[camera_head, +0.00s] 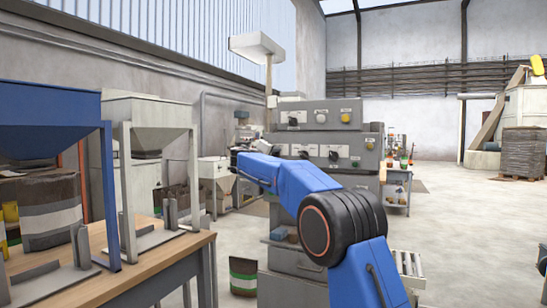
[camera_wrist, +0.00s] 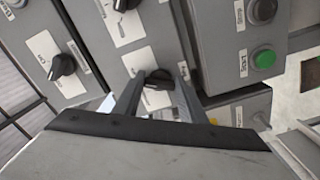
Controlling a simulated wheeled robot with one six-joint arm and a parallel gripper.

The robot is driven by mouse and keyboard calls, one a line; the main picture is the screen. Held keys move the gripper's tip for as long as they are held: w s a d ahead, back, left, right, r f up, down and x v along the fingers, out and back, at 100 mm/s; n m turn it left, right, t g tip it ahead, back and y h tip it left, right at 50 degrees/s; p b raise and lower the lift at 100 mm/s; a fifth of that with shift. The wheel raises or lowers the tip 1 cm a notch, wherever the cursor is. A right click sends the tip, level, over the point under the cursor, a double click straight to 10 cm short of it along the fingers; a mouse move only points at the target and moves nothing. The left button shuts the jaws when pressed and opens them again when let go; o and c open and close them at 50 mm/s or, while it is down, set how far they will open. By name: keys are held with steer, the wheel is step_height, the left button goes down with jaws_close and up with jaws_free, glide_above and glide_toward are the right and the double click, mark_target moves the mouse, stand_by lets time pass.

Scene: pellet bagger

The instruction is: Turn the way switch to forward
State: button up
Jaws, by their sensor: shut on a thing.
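In the wrist view, my gripper (camera_wrist: 159,84) is shut on a black rotary knob (camera_wrist: 158,98) on a grey panel, with one finger on each side of it. The knob sits on a white label plate whose lettering I cannot read, so I cannot tell its setting or confirm that it is the way switch. In the head view, the grey control cabinet (camera_head: 312,114) stands in the middle, and my blue arm reaches across its front. The gripped knob is not distinguishable there.
Close by in the wrist view are another black knob (camera_wrist: 63,66) to the left, one at the top (camera_wrist: 127,4), and a green button (camera_wrist: 264,58) to the right. In the head view, a wooden-topped bench (camera_head: 150,262) with hoppers stands left. Open floor lies right.

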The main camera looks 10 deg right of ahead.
steer(key=n, duration=1.1)
steer(key=shift+r+n, duration=0.1)
steer(key=shift+n, duration=0.2)
stand_by(0.3)
steer(key=o, duration=1.1)
steer(key=shift+c, duration=0.2)
steer(key=v, duration=1.7)
steer(key=shift+s+a, duration=0.15)
